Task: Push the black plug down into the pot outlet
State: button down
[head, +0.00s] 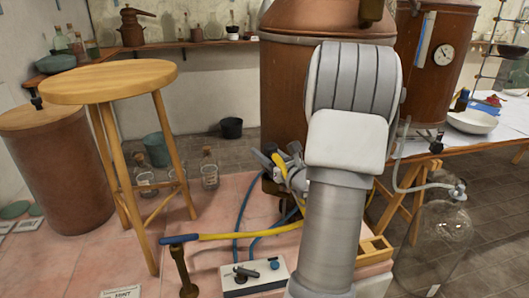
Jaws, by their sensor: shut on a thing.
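My arm (333,215) rises through the middle and covers part of the large copper pot (290,90). What looks like my gripper (281,171), grey parts with a yellow piece, is at the lower front of this pot, left of my arm. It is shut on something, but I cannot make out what. I cannot pick out the black plug or the pot outlet there; my arm and gripper may hide them.
A wooden stool (110,82) and a copper drum (60,170) stand at the left. A yellow hose (250,234), blue tubing (243,205) and a white box (255,277) lie in front. Glass bottles (209,170) stand behind the stool. A large glass vessel (440,235) is at the right.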

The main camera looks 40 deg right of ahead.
jog(key=shift+f+b, duration=2.3)
jog(key=shift+f, duration=0.05)
dwell(3.9)
jog(key=shift+c, duration=1.6)
grip_release()
